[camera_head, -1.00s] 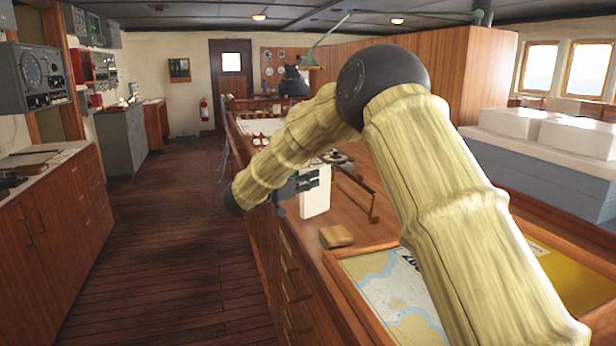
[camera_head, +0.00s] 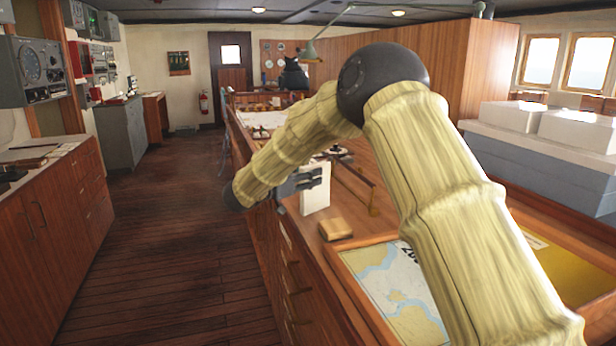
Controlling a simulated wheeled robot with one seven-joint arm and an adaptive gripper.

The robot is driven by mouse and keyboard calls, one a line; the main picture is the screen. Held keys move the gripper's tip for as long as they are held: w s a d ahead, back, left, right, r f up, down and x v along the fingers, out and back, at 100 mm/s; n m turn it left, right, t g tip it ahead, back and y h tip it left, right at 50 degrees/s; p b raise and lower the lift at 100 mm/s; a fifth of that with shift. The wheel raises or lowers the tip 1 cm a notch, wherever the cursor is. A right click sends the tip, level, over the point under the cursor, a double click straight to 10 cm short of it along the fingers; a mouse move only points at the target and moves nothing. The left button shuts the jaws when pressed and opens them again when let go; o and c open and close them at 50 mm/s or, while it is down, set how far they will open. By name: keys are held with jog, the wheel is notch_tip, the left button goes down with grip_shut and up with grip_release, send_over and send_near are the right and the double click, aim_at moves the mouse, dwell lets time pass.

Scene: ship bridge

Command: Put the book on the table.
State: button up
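The book (camera_head: 316,201) is a white, upright slab above the near part of the long wooden chart table (camera_head: 303,232). My gripper (camera_head: 312,178) reaches it from the left, with its dark grey fingers at the book's upper part. The fingers appear closed on the book, though the far finger is hard to see. I cannot tell whether the book's lower edge touches the tabletop. My arm crosses in front of the table and hides part of it.
A small wooden block (camera_head: 335,229) lies just in front of the book. A framed chart (camera_head: 388,275) is set in the near tabletop. Cabinets (camera_head: 50,225) line the left, with clear floor (camera_head: 170,240) between.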

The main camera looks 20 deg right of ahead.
jog(key=shift+a+r+p, duration=0.1)
jog(key=shift+r+p, duration=0.1)
jog(key=shift+p, duration=0.1)
jog(key=b+v, duration=0.2)
jog(key=v, duration=1)
jog(key=shift+f, duration=0.15)
